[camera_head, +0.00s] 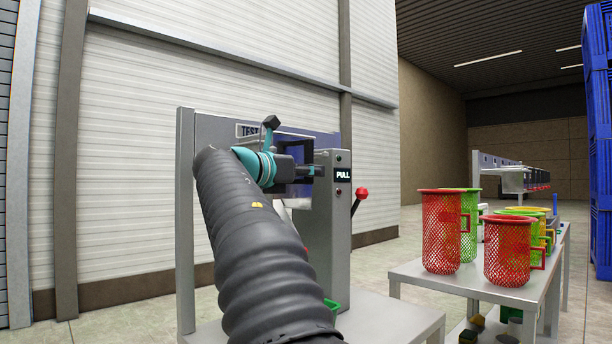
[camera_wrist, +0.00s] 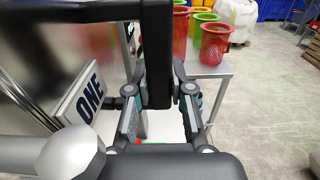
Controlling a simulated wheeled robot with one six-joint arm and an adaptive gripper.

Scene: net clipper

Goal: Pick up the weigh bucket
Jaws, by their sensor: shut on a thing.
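My gripper (camera_head: 308,171) is at the front of the grey test machine (camera_head: 331,240), left of its PULL label. In the wrist view my gripper (camera_wrist: 161,84) has its two fingers on either side of a thick black bar (camera_wrist: 157,50) and is shut on it. The bar bends at the top and runs off to the left, like a handle. I cannot tell whether it belongs to the weigh bucket. No bucket body shows clearly; my arm hides much of the machine's front. A pale shape (camera_head: 298,203) shows partly below the gripper.
A lever with a red knob (camera_head: 361,193) sticks out right of the machine. Red mesh baskets (camera_head: 439,235) and green ones stand on a side table (camera_head: 415,271) at right. A sign reading ONE (camera_wrist: 88,100) is close at left. Floor at right (camera_wrist: 265,90) is open.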

